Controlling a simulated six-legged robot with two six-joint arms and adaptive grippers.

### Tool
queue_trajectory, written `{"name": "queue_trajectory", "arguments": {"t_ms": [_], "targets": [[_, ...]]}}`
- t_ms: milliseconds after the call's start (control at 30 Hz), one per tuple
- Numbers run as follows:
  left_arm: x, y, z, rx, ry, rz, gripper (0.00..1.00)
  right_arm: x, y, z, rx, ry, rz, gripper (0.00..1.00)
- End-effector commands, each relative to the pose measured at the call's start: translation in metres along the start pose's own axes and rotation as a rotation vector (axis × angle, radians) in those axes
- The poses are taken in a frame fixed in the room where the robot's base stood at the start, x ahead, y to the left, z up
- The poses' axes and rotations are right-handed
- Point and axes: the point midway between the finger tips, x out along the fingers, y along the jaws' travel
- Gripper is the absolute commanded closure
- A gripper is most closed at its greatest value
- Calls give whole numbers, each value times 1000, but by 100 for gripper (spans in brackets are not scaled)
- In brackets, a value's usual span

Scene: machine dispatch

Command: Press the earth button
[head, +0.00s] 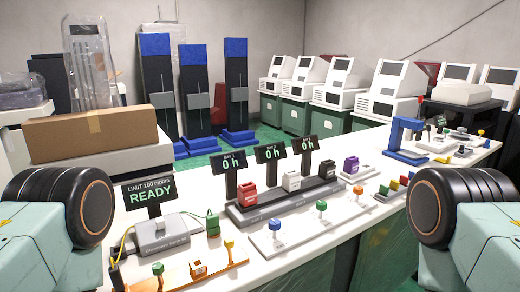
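The white bench (300,258) runs across the middle. A grey tester box (165,236) stands at its near left, with a black sign (150,196) reading "LIMIT 100 mOhm READY". A yellow cable and a green connector (212,224) are beside it. On a pale strip to its right stand a blue knob (275,224), a green knob (321,206) and an orange knob (358,190). An orange board (180,274) in front bears green and yellow posts. No readable label marks any of these as the earth button. Neither gripper is in view.
A cardboard box (92,134) stands at back left. A blue stand (402,138) and small coloured parts are farther right. White machines (345,86) line the back.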

Motion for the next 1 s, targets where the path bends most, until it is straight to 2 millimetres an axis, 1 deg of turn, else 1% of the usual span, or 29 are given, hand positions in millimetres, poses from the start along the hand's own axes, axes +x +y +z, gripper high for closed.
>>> {"name": "queue_trajectory", "arguments": {"t_ms": [67,500,567,1000], "targets": [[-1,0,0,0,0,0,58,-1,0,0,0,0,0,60],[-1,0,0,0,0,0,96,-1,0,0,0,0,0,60],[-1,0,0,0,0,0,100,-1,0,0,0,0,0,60],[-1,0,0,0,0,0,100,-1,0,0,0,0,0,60]]}}
